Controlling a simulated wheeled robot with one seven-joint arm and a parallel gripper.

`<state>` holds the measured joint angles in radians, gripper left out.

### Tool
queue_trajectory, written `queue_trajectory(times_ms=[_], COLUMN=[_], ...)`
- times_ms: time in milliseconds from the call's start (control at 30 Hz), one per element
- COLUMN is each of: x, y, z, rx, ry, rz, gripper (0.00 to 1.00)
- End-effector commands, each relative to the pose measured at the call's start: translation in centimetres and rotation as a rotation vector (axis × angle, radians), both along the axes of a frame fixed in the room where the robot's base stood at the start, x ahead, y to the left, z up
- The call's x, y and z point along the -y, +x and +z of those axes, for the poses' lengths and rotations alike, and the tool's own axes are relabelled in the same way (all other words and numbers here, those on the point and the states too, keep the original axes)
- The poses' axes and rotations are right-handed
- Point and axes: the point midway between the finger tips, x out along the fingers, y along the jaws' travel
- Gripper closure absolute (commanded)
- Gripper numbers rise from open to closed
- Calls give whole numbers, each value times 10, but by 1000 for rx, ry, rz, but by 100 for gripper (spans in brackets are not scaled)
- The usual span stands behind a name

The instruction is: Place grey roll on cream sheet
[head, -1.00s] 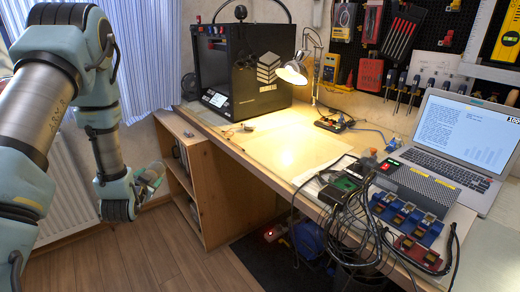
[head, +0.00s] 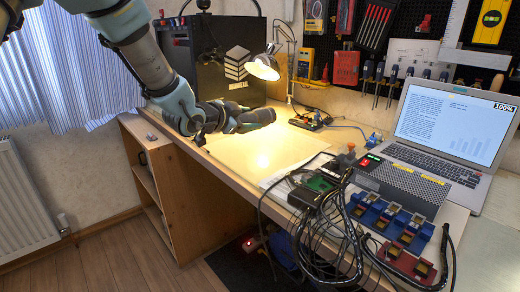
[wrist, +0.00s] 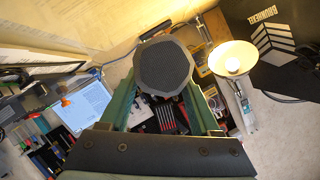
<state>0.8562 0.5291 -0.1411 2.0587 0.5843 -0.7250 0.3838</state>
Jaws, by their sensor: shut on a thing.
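The grey roll (wrist: 163,67) is held between the green fingers of my gripper (wrist: 168,100) in the wrist view. It shows as a dark, textured, many-sided end face. In the head view my gripper (head: 245,119) reaches right over the desk, with the dark roll (head: 263,116) at its tip. The cream sheet (head: 262,153) lies flat on the desk in the lamp's light, below and in front of the gripper in the picture. The roll appears above the sheet's far part; I cannot tell the exact height. The arm hides some of the desk's left end.
A lit lamp (head: 263,66) stands close behind the roll, with a black printer (head: 225,60) behind my arm. Cables and a green board (head: 317,187) crowd the desk right of the sheet. A laptop (head: 447,130) stands farther right. The sheet's visible surface is clear.

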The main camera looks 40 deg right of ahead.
Motion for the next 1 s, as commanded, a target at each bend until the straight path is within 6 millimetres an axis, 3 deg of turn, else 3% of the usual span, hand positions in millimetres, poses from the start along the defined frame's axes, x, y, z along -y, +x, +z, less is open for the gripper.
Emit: queue_trajectory(times_ms=[200, 667, 1000], x=[0, -1, 0], y=[-1, 0, 1], z=[-42, -91, -95], rx=[-4, -3, -1], ry=[4, 3, 0], rz=[0, 2, 2], gripper=[100, 100, 100])
